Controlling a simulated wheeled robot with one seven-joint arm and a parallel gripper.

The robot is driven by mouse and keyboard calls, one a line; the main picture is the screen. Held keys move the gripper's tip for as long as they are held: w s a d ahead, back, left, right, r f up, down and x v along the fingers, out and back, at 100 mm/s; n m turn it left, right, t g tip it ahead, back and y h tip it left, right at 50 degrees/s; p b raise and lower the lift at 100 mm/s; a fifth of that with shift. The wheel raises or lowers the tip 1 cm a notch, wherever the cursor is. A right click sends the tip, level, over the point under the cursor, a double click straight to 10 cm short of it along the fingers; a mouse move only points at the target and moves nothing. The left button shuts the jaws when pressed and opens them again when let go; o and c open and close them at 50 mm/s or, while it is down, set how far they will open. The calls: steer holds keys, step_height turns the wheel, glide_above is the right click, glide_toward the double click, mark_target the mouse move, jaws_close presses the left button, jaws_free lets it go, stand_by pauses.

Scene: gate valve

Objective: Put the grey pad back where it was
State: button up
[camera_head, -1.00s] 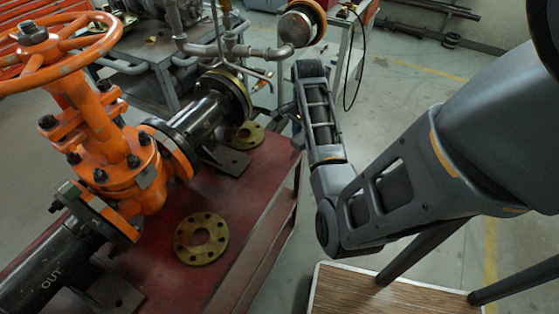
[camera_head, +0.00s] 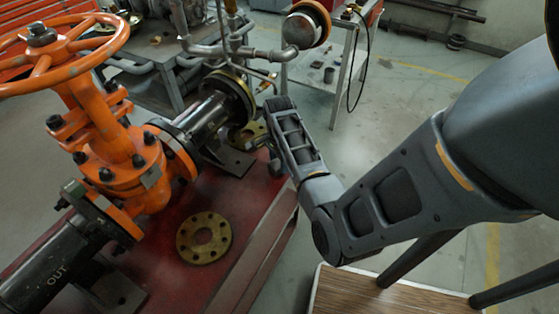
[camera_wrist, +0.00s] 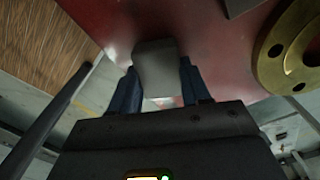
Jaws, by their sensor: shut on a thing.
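The grey pad (camera_wrist: 157,66) is a small block with rounded corners in the wrist view. My gripper (camera_wrist: 159,76) is shut on it, with one dark blue finger on each side. The pad is over or against the edge of the red table (camera_wrist: 110,20); I cannot tell whether it touches. In the head view my gripper is mostly hidden behind my own arm, by the table's right edge. The pad cannot be made out there.
The orange valve (camera_head: 120,180) with its handwheel stands on the red table at left. A brass flange (camera_head: 187,250) lies flat in front of it, and another (camera_head: 244,140) lies further back. Pipework with a round gauge (camera_head: 303,28) rises behind. A wooden tabletop (camera_head: 345,292) is at bottom.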

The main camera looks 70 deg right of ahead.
steer(key=shift+f, duration=0.15)
steer(key=o, duration=1.1)
step_height(320, 180, up, 11)
steer(key=n+t+h, duration=0.2)
steer(key=n+h, duration=0.2)
steer(key=n, duration=0.3)
glide_toward(279, 162)
steer(key=s+a+f, duration=0.2)
steer(key=s+a+r+n+t+h, duration=0.15)
steer(key=a+n+t, duration=0.25)
steer(key=a+n, duration=0.4)
steer(key=s+a+r+n+t+y, duration=0.2)
steer(key=s+a+r+n+t, duration=0.2)
steer(key=a+r, duration=0.6)
steer(key=s+a+r+n+t+y, duration=0.3)
steer(key=s+a+r+n+t, duration=0.2)
steer(key=a+r, duration=0.5)
steer(key=s+a+n, duration=0.1)
steer(key=s+a, duration=0.1)
steer(key=shift+a+r+y, duration=0.25)
steer(key=shift+r+y, duration=0.1)
